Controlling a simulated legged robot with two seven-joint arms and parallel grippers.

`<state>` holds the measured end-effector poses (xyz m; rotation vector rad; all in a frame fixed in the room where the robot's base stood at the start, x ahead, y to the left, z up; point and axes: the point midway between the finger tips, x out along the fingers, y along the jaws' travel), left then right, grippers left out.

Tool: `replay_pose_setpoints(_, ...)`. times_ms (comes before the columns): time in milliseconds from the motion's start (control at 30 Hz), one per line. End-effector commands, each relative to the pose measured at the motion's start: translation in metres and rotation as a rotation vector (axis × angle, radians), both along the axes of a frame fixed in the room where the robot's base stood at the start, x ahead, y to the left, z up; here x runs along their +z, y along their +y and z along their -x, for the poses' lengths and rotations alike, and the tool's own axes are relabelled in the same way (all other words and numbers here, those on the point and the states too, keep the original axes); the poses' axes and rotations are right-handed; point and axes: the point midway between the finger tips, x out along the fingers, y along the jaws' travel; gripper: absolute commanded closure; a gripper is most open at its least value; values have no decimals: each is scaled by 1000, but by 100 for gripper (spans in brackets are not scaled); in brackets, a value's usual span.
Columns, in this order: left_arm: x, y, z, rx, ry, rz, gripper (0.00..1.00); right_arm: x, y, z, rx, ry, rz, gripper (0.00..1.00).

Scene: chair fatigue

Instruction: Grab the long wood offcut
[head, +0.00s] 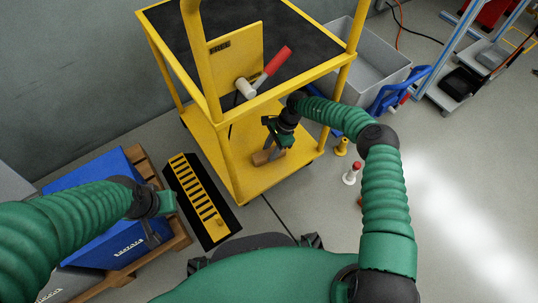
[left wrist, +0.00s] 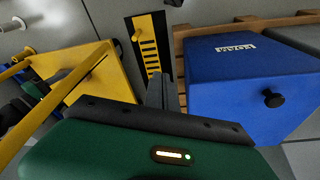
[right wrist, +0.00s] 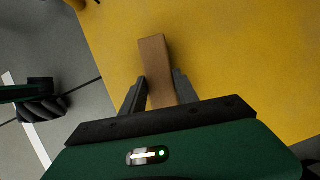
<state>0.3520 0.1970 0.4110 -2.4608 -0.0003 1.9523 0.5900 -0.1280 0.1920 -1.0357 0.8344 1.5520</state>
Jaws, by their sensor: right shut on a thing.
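The wood offcut (head: 262,158) is a brown block at the lower yellow shelf of the cart. My right gripper (head: 274,148) reaches down to it between the cart's shelves. In the right wrist view the offcut (right wrist: 153,55) lies between the fingers of my right gripper (right wrist: 158,88), which are shut on its sides. Its far end sticks out past the fingertips, and its near end is hidden by the gripper body. Whether it touches the shelf I cannot tell. My left gripper (head: 152,238) is shut and empty above the blue case; its fingers also show in the left wrist view (left wrist: 162,82).
A blue case (head: 95,240) sits on a wooden pallet (head: 175,235). A grey bin (head: 365,65) stands behind. Small yellow and white items stand right of the cart.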

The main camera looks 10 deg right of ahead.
Motion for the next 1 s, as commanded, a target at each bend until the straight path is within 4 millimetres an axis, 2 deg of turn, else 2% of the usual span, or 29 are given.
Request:
replay_pose_setpoints(33, 0, 0, 0, 0, 0, 0, 100, 0, 0, 0, 0, 0, 0, 85)
replay_pose_setpoints(133, 0, 0, 0, 0, 0, 0, 100, 0, 0, 0, 0, 0, 0, 98)
replay_pose_setpoints(167, 0, 0, 0, 0, 0, 0, 100, 0, 0, 0, 0, 0, 0, 100)
replay_pose_setpoints(533, 5, 0, 0, 0, 0, 0, 100, 5, 0, 0, 0, 0, 0, 100)
replay_pose_setpoints(667, 17, 0, 0, 0, 0, 0, 100, 19, 0, 0, -1, 1, -1, 100)
replay_pose_setpoints(833, 42, 0, 0, 0, 0, 0, 100, 46, 0, 0, -1, 1, -1, 100)
replay_pose_setpoints(1000, 67, 0, 0, 0, 0, 0, 100, 44, -15, 36, 0, 5, -1, 100)
